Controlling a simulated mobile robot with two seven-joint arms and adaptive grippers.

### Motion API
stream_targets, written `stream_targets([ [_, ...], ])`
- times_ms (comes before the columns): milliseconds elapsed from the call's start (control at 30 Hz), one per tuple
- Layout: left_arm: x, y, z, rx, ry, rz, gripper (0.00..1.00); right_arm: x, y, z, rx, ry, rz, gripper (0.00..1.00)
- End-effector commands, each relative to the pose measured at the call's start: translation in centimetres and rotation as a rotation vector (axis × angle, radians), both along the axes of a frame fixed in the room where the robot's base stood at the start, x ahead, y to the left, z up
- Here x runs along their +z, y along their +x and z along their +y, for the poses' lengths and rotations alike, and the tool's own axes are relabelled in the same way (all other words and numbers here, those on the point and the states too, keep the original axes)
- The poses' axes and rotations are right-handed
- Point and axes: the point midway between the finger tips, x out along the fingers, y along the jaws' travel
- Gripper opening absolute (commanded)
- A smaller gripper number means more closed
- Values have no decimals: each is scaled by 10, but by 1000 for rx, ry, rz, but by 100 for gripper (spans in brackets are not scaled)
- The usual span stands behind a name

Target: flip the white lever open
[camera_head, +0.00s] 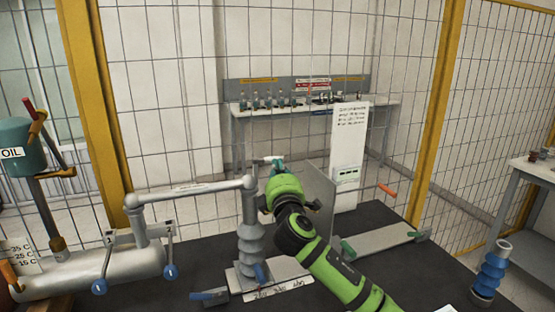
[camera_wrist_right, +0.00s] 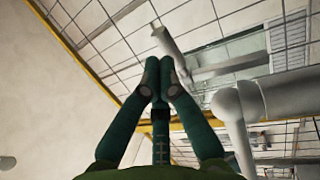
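My right gripper (camera_head: 276,164) is above the grey ribbed bushing (camera_head: 251,240), near the right end of the horizontal grey pipe (camera_head: 195,190). Its green wrist hides part of what lies behind it. In the right wrist view, the two teal fingers of the right gripper (camera_wrist_right: 160,82) converge with their tips together. A whitish lever-like bar (camera_wrist_right: 172,50) lies just beyond the fingertips, slanting down to the right. A small pale end, likely the white lever (camera_head: 264,159), shows beside the fingertips in the head view. I cannot tell whether they touch. My left gripper is not in view.
A grey tank (camera_head: 95,272) with blue-tipped handles and a teal oil container (camera_head: 20,146) stand at left. A grey upright panel (camera_head: 318,198) and a white sign board (camera_head: 348,150) stand right of the bushing. A blue ribbed bushing (camera_head: 489,270) stands far right. Wire fencing encloses the area.

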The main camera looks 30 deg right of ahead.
Motion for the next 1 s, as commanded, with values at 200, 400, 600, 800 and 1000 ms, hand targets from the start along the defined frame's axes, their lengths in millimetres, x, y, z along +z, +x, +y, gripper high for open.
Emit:
stream_targets([
  [200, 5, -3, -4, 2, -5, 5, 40, 2, 10, -5, 0, 2, 1, 0],
  [400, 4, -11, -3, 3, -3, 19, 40, 1, 11, -5, 1, 1, 1, 0],
  [600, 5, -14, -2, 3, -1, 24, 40, 2, 12, -7, 16, -2, 2, 0],
  [800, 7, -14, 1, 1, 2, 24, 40, 3, 22, -16, 108, -1, 3, 0],
  [1000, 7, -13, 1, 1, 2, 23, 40, 4, 28, -21, 120, 1, -1, 0],
])
